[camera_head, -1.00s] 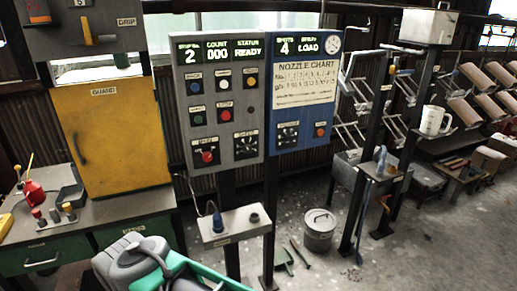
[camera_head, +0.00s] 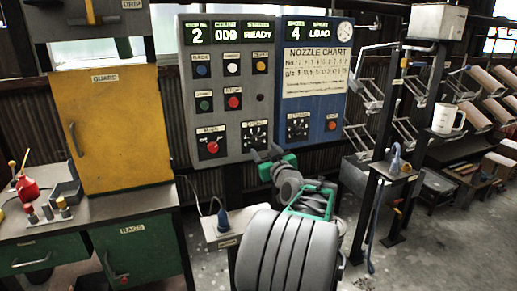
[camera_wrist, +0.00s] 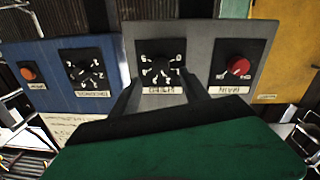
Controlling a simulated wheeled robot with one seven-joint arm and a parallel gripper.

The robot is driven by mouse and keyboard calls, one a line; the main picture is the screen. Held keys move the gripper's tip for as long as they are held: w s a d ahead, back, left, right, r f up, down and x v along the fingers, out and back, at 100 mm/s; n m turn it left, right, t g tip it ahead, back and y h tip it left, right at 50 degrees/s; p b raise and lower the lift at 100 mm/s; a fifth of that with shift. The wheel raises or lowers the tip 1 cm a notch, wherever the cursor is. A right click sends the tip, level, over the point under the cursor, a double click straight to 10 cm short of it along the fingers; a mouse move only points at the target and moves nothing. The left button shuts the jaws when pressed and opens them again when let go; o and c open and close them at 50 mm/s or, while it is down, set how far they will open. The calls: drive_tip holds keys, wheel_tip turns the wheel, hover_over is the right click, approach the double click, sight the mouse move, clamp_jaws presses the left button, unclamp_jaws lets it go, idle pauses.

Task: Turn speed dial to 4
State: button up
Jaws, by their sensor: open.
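The grey control panel (camera_head: 228,60) carries a black dial with white digits (camera_head: 256,133) at its lower right; I take it as the speed dial, though its label is blurred. In the wrist view this dial (camera_wrist: 160,66) is upside down at upper middle, and its setting is not clear. My gripper (camera_head: 264,154) is just below and in front of it in the head view. In the wrist view my gripper (camera_wrist: 161,92) is open and empty, with its two dark fingers spread toward the dial's sides. I cannot tell whether they touch the panel.
A red MAIN knob (camera_wrist: 238,67) sits beside the dial. A similar black dial (camera_head: 298,127) is on the blue panel (camera_head: 318,110). A yellow guard door (camera_head: 112,130) is at left.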

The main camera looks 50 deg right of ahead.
sight(257, 142)
drive_tip(key=x, duration=0.6)
drive_tip(key=shift+w+d+p, duration=0.15)
drive_tip(key=shift+w+p, duration=0.1)
drive_tip(key=shift+p, duration=0.15)
drive_tip(key=shift+c, duration=0.2)
clamp_jaws()
